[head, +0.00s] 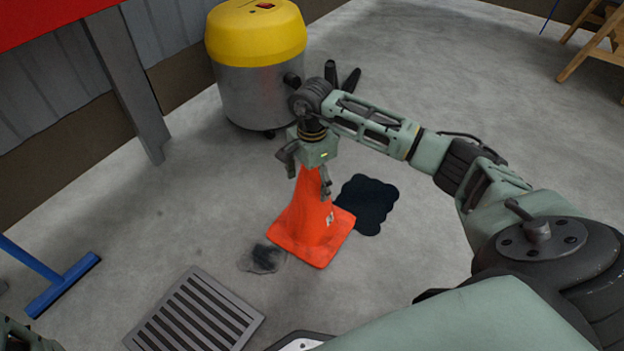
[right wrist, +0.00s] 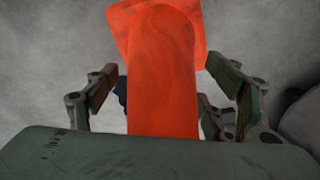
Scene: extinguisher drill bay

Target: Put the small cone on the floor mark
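The small orange cone (head: 309,228) stands on the concrete floor in the middle of the head view, its square base seeming flat on the ground. My right gripper (head: 308,172) is over its top with fingers spread. In the right wrist view the cone (right wrist: 163,85) lies between the two fingers, with gaps on both sides, so the gripper is open. A black, wavy-edged patch (head: 372,203) lies on the floor just right of the cone, partly hidden by it. I cannot tell whether this is the floor mark. My left gripper does not show clearly.
A dark smudge (head: 263,258) is left of the cone's base. A floor grate (head: 195,312) lies in front. A yellow-topped vacuum drum (head: 257,85) stands behind. A blue squeegee (head: 62,285) is at left, and wooden legs (head: 592,45) at far right. The right-hand floor is open.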

